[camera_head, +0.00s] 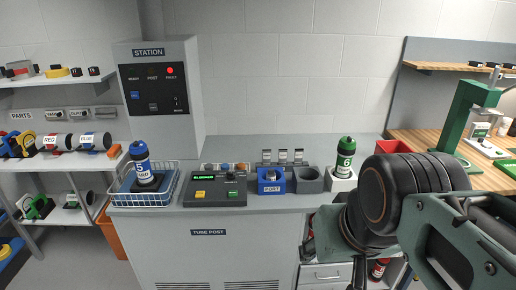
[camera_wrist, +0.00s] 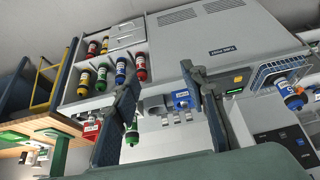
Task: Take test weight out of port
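The port (camera_head: 271,187) is a blue box labelled PORT on the front part of the grey counter. A small pale round piece, which looks like the test weight (camera_head: 271,175), sits in its top opening, mostly hidden by the walls. The blue port also shows in the wrist view (camera_wrist: 182,103), small and inverted, beyond my fingers. My gripper (camera_wrist: 162,76) is open, its two dark fingers wide apart with nothing between them. It is still well away from the port. In the head view my arm covers the right side, and the fingers cannot be made out clearly.
Right of the port stand a grey socket (camera_head: 308,182) and a white holder (camera_head: 342,184) with a green-capped bottle (camera_head: 345,157). Left are a control box (camera_head: 215,191) and a wire basket (camera_head: 125,192) with a blue bottle (camera_head: 142,160). A green press (camera_head: 467,115) stands on the right bench.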

